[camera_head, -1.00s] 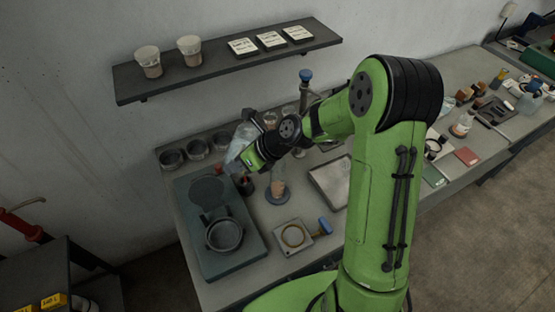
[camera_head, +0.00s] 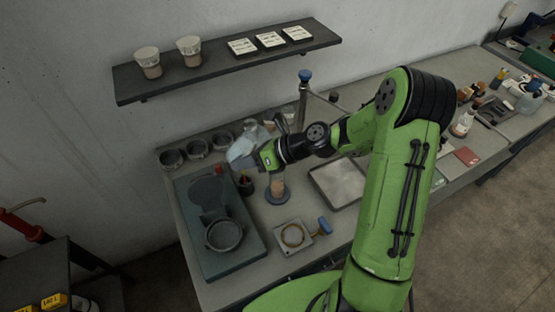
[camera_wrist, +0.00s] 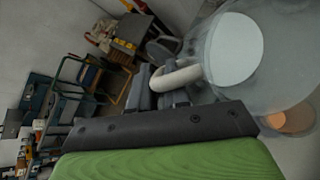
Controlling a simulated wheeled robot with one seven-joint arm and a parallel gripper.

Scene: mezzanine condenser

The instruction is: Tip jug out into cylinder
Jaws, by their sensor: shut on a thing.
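A clear jug (camera_head: 241,149) hangs tilted above the left part of the bench, up and left of the cylinder in the head view. My gripper (camera_head: 262,156) is shut on its handle (camera_wrist: 176,77). In the wrist view the jug (camera_wrist: 285,55) shows a pale round surface inside. The clear cylinder (camera_head: 277,184) stands upright on a blue-grey round base, with pinkish-brown contents low in it. In the wrist view a round orange-brown patch shows beside the jug; I cannot tell if it is the cylinder. No stream is visible.
A metal stand (camera_head: 303,105) rises behind. A wall shelf (camera_head: 225,62) is above.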

